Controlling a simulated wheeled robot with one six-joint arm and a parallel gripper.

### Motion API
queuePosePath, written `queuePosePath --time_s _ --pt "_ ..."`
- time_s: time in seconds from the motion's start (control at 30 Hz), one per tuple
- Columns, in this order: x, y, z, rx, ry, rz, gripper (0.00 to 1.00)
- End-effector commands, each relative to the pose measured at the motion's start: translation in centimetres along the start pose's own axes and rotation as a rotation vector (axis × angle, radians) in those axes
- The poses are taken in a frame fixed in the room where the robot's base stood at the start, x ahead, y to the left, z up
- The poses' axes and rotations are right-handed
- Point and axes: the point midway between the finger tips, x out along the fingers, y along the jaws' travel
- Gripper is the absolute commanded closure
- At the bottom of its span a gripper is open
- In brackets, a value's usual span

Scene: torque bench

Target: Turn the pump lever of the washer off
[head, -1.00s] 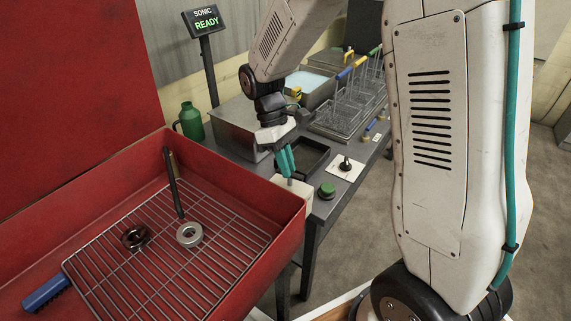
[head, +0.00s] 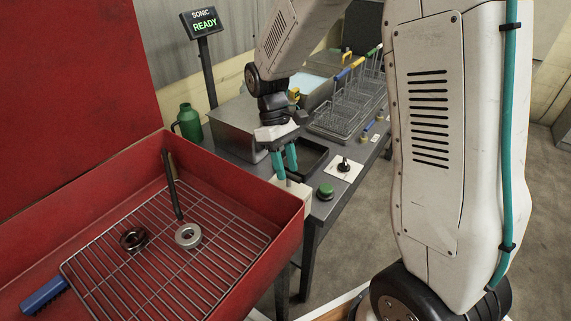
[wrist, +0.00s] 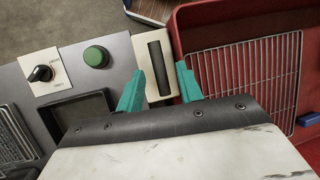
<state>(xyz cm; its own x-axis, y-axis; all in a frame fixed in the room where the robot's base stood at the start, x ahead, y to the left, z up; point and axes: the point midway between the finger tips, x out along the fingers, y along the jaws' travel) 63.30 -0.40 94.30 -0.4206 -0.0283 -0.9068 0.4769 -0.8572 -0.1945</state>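The pump lever (wrist: 157,68) is a black bar on a cream plate (wrist: 144,57) beside the red washer (wrist: 181,46). In the head view the cream box (head: 292,193) stands at the red tub's (head: 297,214) right corner, and I cannot make out the lever there. My gripper (wrist: 160,78) has its teal fingers spread, with nothing between the pads. In the wrist view the fingertips lie either side of the lever's near end, apart from it. In the head view my gripper (head: 284,172) is above the cream box; its exact height is unclear.
A green button (head: 326,190) and a black knob (head: 344,164) on a white plate are near on the bench. A black tray (head: 308,160) lies behind. The washer holds a wire rack (head: 150,262), two rings and an upright dark rod (head: 172,185). Wire baskets stand farther back.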

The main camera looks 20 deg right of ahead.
Motion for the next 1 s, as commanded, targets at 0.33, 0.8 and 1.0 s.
queuePosePath --time_s 0.33,0.8,1.0 --pt "-0.5 0.0 0.0 -0.001 0.0 0.001 0.64" --pt "-7.2 0.0 0.0 -0.001 0.001 0.001 0.64" --pt "-7.8 0.0 0.0 0.0 -0.001 0.0 0.64"
